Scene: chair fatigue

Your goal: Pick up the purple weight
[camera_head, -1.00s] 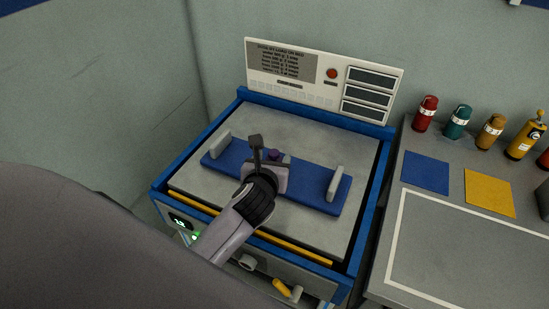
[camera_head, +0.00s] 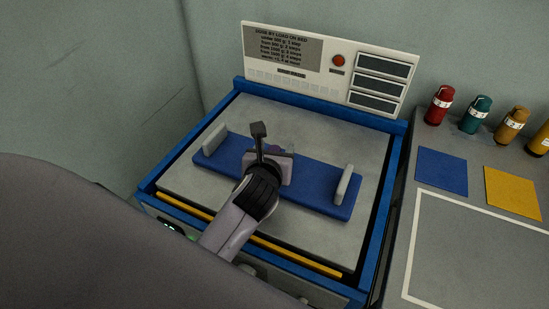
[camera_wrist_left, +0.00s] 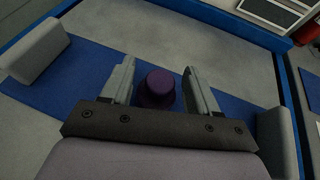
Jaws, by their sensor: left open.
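The purple weight (camera_wrist_left: 157,88) stands on the blue strip between two grey end blocks. In the left wrist view it lies between the two fingers of my left gripper (camera_wrist_left: 160,84), with a gap on each side. In the head view only a small part of the purple weight (camera_head: 274,149) shows past my left gripper (camera_head: 272,150), which reaches over the middle of the blue strip (camera_head: 315,184). The left gripper is open. How far its fingertips are above the strip cannot be told. My right gripper is not in view.
The strip lies on a grey plate inside a blue frame (camera_head: 370,255). A panel (camera_head: 330,66) with a red button stands behind it. At right, a counter holds red (camera_head: 439,105), teal (camera_head: 475,115) and ochre (camera_head: 511,125) canisters. Blue and yellow squares beside them are bare.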

